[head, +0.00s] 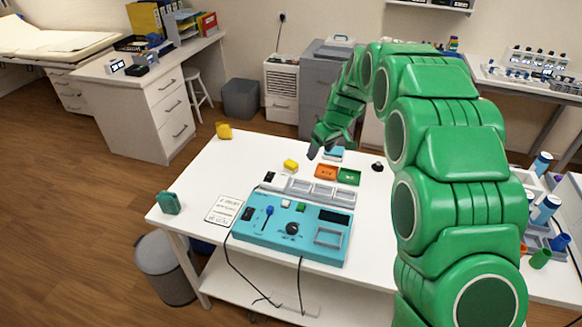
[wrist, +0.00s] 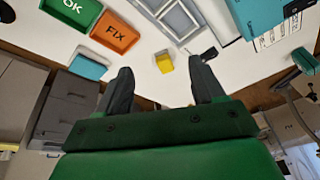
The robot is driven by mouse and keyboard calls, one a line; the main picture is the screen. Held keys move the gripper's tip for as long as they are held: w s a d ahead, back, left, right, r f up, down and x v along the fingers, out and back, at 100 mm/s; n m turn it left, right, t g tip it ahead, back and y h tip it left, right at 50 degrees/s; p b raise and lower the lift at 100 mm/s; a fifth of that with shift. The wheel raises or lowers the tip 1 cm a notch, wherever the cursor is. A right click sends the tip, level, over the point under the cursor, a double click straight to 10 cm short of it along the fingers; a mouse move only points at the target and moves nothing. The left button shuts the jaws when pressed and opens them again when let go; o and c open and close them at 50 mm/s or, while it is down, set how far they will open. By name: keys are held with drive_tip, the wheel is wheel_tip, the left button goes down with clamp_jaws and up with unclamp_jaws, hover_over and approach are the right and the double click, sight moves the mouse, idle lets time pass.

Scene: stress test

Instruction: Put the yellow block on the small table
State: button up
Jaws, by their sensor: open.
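A yellow block (head: 290,165) lies on the white table (head: 190,190), behind the teal control box and left of the orange tray. In the wrist view the yellow block (wrist: 166,63) shows just beyond and between my fingertips, apart from them. My green gripper (head: 328,147) is above the far part of this table, right of the block. In the wrist view my gripper (wrist: 162,80) has its two dark fingers spread with nothing between them. I cannot tell which table is the small one.
The left middle is clear.

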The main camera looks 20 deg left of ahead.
drive_tip(key=n, duration=0.2)
approach(292, 163)
wheel_tip(292, 163, down, 3)
drive_tip(key=shift+a+f+y, duration=0.15)
drive_tip(key=shift+a+f, duration=0.05)
drive_tip(key=shift+f, duration=0.3)
drive_tip(key=shift+a+f+y, duration=0.15)
drive_tip(key=shift+f, duration=0.35)
drive_tip(key=shift+t, duration=0.3)
drive_tip(key=shift+a+x, duration=0.1)
drive_tip(key=shift+x, duration=1.2)
drive_tip(key=shift+a+x, duration=0.15)
drive_tip(key=shift+x, duration=1.15)
drive_tip(key=shift+w+r, duration=0.1)
drive_tip(key=shift+d, duration=0.1)
drive_tip(key=c, duration=1.1)
drive_tip(key=shift+r, duration=0.15)
